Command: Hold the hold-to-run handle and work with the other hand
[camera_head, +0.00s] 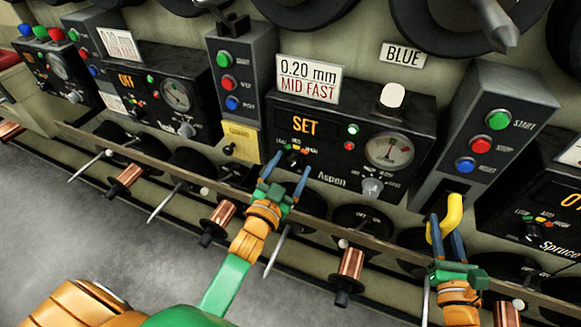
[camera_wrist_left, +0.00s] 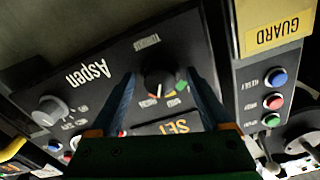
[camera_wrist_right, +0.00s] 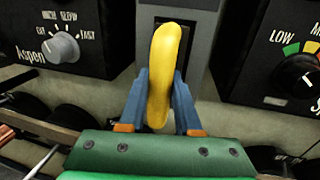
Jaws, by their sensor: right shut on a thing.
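The yellow hold-to-run handle (camera_head: 453,212) hangs below the right button column. My right gripper (camera_head: 446,232) is shut on it; the right wrist view shows the handle (camera_wrist_right: 163,70) between the blue fingers. My left gripper (camera_head: 286,172) is open at the Aspen panel (camera_head: 335,122), under its orange SET display. In the left wrist view the black tension knob (camera_wrist_left: 160,78) with its coloured scale lies between the spread fingers; I cannot tell whether they touch it. The grey speed knob (camera_head: 371,188) is at the panel's lower right, below the gauge (camera_head: 389,150).
A card (camera_head: 308,80) reads 0.20 mm MID FAST; a label (camera_head: 403,55) reads BLUE. The right column has green (camera_head: 498,120), red (camera_head: 480,145) and blue (camera_head: 464,165) buttons. A yellow guard plate (camera_head: 241,140) is left of Aspen. A rail and copper spools (camera_head: 351,263) run below.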

